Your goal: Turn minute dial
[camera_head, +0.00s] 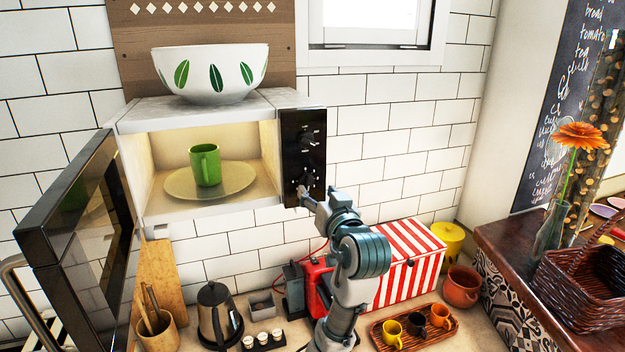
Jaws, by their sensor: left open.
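The microwave (210,108) has its door (85,215) swung open to the left. Its black control panel (303,158) is on the right side of the cavity. An upper dial (307,141) shows on the panel, and a lower dial (303,182) sits near the panel's bottom. I cannot read the markings that tell which is the minute dial. My left gripper (308,196) is open at the panel's lower edge, close to the lower dial and partly covering that area. I cannot tell whether it touches. My right gripper is not in view.
A green mug (205,164) stands on the glass plate (180,188) inside the lit microwave. A patterned bowl (210,74) sits on top. Below are a kettle (218,318), a red-striped box (411,262) and a tray of cups (385,337).

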